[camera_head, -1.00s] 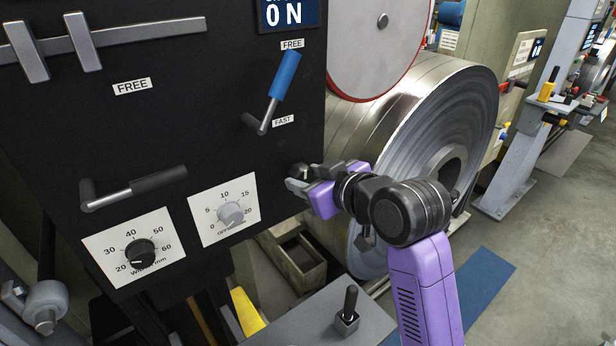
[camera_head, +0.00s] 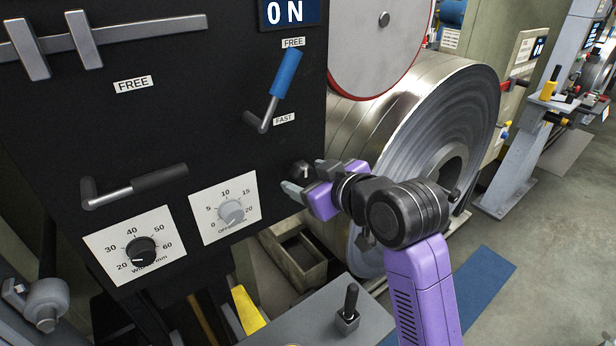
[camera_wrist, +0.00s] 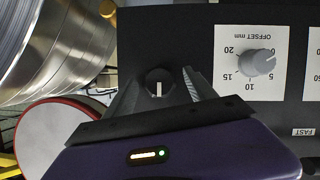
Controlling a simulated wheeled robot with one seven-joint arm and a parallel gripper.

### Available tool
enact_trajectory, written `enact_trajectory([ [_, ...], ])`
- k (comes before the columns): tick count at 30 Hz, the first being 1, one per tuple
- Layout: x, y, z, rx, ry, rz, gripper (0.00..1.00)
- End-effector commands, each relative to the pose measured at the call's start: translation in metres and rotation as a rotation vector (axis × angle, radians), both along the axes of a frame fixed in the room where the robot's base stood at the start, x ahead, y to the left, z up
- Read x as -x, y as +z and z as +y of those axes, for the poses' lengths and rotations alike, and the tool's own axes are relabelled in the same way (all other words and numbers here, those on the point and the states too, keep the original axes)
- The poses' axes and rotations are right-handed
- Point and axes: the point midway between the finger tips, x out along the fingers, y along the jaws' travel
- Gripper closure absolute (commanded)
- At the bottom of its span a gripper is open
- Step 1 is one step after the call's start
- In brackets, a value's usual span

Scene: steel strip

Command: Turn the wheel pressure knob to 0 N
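A black round knob with a white pointer line (camera_wrist: 158,82) sits on the black panel, straight in front of my gripper. It is also partly visible in the head view (camera_head: 301,169). My gripper (camera_head: 303,177) is open, with one finger on each side of the knob and gaps showing between fingers and knob. The pointer line runs upright in the wrist view. A blue display (camera_head: 289,13) at the top of the panel reads 0 N; its upper line is cut off. Any label of the black knob is not visible.
A grey offset knob (camera_head: 231,211) and a black width knob (camera_head: 140,250) sit on white plates to the left. A blue-handled lever (camera_head: 286,73) is above. A steel strip coil (camera_head: 440,120) stands right behind my arm. A small joystick (camera_head: 349,305) is below.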

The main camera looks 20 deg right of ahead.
Motion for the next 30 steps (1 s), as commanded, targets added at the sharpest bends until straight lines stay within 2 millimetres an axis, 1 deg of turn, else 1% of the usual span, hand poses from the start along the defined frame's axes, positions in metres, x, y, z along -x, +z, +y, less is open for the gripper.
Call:
enact_trajectory([
  [4,0.001,0.001,-0.001,0.0,0.0,-0.002,0.35],
  [7,0.007,0.004,-0.002,0.0,-0.001,-0.003,0.35],
  [15,0.046,0.019,-0.011,0.0,-0.001,-0.003,0.35],
  [21,0.066,0.028,-0.016,0.0,-0.001,-0.001,0.35],
  [24,0.07,0.029,-0.017,0.0,-0.001,-0.001,0.35],
  [30,0.07,0.029,-0.017,0.0,0.0,0.0,0.35],
])
